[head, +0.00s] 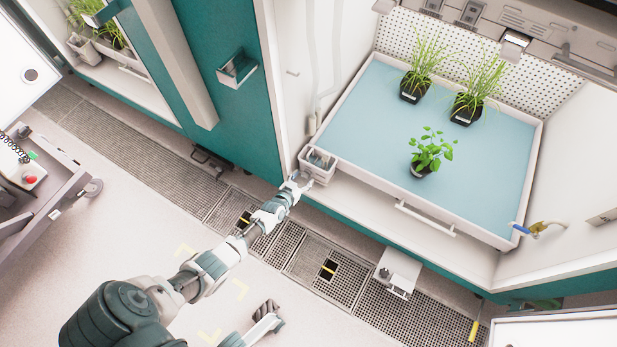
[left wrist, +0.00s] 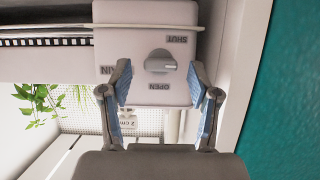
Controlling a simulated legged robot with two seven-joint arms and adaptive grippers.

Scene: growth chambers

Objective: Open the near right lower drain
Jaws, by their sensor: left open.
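The drain box (head: 318,168) is a pale box at the near left corner of the blue-floored tray (head: 345,100).
A small white box (head: 398,270) stands by the floor grating (head: 435,315). A cart (head: 45,185) stands left.

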